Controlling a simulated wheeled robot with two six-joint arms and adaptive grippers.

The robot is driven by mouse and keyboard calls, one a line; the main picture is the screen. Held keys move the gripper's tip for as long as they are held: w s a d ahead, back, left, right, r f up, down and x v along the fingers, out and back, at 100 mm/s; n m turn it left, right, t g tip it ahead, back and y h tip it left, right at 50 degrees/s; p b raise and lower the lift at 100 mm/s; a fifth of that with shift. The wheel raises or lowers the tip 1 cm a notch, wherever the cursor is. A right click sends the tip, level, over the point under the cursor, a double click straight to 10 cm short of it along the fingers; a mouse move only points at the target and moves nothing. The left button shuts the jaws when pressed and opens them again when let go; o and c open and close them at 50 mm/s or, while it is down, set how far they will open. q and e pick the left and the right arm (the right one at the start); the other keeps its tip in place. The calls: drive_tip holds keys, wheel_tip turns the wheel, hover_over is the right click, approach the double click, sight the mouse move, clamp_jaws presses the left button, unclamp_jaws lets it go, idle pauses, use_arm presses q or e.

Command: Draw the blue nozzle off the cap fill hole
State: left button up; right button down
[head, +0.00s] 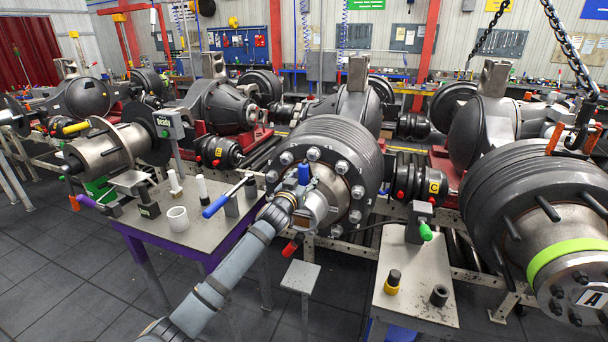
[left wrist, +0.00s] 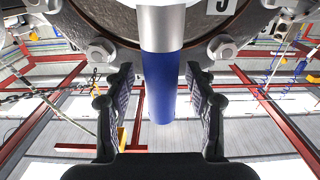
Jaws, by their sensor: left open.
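The blue nozzle (head: 304,174) stands at the hub cap (head: 322,200) of the middle wheel end, and part of my left arm covers the area below it. In the left wrist view the blue nozzle (left wrist: 163,85) has a silver collar at its upper end and lies between the two fingers. My left gripper (left wrist: 160,95) is open, with a finger on each side of the nozzle and a gap on both sides. In the head view my left gripper (head: 285,203) is at the cap's left side. The fill hole itself is hidden. My right gripper is not in view.
Large bolts ring the hub (head: 348,165) close to the gripper. A purple-legged table (head: 200,232) at left holds a white cup (head: 178,218) and a blue-handled tool (head: 216,206). A smaller stand (head: 412,285) is at right. A red-handled item (head: 291,246) hangs below the hub.

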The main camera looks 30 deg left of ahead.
use_arm(q)
drive_tip(key=shift+s, duration=0.1)
drive_tip(key=shift+c, duration=0.2)
drive_tip(key=shift+c, duration=1.2)
clamp_jaws()
drive_tip(key=shift+r, duration=0.15)
